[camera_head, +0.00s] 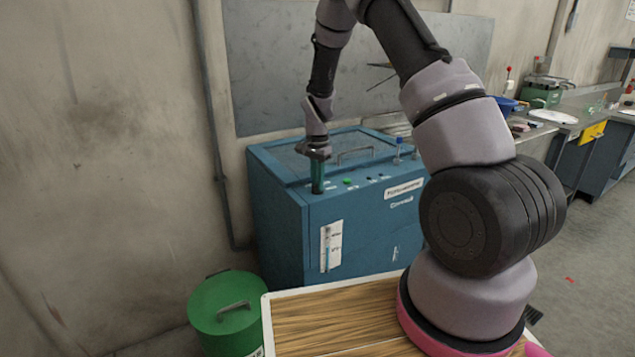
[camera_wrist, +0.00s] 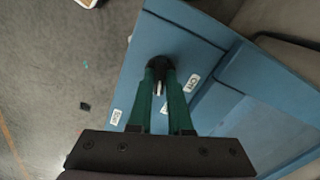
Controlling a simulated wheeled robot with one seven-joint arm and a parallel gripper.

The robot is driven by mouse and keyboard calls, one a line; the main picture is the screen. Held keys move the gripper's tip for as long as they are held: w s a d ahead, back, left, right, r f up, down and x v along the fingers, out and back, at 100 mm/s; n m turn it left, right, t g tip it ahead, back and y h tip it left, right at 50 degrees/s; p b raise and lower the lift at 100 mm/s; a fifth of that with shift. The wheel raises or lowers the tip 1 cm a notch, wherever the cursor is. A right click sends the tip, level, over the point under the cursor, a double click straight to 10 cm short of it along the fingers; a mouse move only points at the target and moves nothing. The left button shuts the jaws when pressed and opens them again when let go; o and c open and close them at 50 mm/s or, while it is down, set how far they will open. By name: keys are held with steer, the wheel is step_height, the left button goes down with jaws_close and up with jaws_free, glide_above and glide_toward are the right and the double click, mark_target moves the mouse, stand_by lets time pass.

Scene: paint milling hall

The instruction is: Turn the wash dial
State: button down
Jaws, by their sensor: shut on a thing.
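The blue wash cabinet (camera_head: 272,222) stands against the wall in the head view, with a row of small controls along its sloped top edge. My gripper (camera_head: 317,187) points down at the left end of that row. In the wrist view my gripper's green fingers (camera_wrist: 161,75) are closed around a dark round dial (camera_wrist: 158,63) on the blue panel (camera_wrist: 190,40). A light mark or pointer shows between the fingertips. White labels sit beside the dial, one to the right (camera_wrist: 191,82) and one at the lower left (camera_wrist: 116,116). The dial is hidden behind the fingers in the head view.
A green drum (camera_head: 225,310) stands left of the cabinet. A wooden-topped surface (camera_head: 335,315) lies in front. A metal handle (camera_head: 355,152) and a blue-topped post (camera_head: 398,148) rise from the cabinet's top near my gripper. A workbench (camera_head: 560,120) is at the right.

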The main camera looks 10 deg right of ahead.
steer(key=n, duration=1.4)
stand_by(0.5)
steer(key=c, duration=0.8)
jaws_free()
steer(key=shift+c, duration=0.2)
step_height(320, 180, up, 11)
